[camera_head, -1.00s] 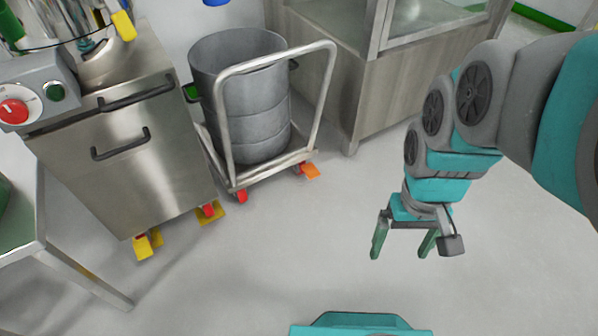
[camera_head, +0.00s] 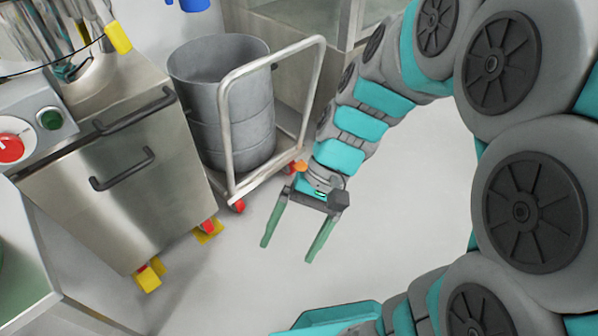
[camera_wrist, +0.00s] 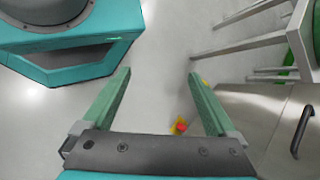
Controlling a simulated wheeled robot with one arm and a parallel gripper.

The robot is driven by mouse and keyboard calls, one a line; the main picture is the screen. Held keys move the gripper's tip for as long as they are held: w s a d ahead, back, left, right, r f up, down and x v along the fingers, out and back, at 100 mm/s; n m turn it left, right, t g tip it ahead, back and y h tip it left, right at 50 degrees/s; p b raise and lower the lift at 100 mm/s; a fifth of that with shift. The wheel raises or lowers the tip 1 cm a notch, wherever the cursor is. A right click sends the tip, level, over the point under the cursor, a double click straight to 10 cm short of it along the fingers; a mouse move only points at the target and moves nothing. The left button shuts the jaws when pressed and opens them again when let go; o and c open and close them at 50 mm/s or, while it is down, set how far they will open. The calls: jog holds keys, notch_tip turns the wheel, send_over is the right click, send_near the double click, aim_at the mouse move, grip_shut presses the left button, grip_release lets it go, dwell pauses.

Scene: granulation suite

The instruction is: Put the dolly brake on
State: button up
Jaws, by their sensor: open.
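The dolly (camera_head: 229,130), a flat cart with a tubular push handle, stands beside the steel cabinet and carries a grey drum (camera_head: 221,100). Its front left red caster (camera_head: 238,206) shows. An orange pedal (camera_head: 300,166) shows at its front right corner, partly behind my wrist; whether it is up or down I cannot tell. My gripper (camera_head: 286,253) is open and empty, in front of the dolly and apart from it, fingers pointing down.
The steel cabinet (camera_head: 115,170) stands left of the dolly on red casters with yellow pedals (camera_head: 149,276). One such caster (camera_wrist: 180,126) shows in the wrist view. A table (camera_head: 25,250) is at the lower left. Open floor lies in front of the dolly.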

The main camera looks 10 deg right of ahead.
jog(key=w+a+f+m+t+y, duration=0.1)
jog(key=w+a+f+m+y, duration=0.15)
jog(key=w, duration=0.45)
jog(key=w+a+f+m+t+y+b, duration=0.1)
jog(key=w+a+m+y, duration=0.25)
jog(key=w, duration=0.35)
jog(key=w+a+f+m+t+y, duration=0.1)
jog(key=w+a+f+m+y, duration=0.1)
jog(key=w+y, duration=0.35)
jog(key=w+d+f+m+t, duration=0.3)
jog(key=w+f+m, duration=0.1)
jog(key=w, duration=0.5)
jog(key=m+t+h+b, duration=0.2)
jog(key=m+t+h, duration=0.5)
jog(key=m+t, duration=0.65)
send_near(303, 169)
jog(key=shift+w+a+m+y, duration=0.25)
jog(key=shift+w+a+m, duration=0.1)
jog(key=shift+w, duration=0.4)
jog(key=shift+w+f, duration=0.15)
jog(key=shift+f, duration=0.1)
jog(key=b+x, duration=0.1)
jog(key=x, duration=0.6)
jog(key=shift+w+a, duration=0.1)
jog(key=shift+w, duration=0.1)
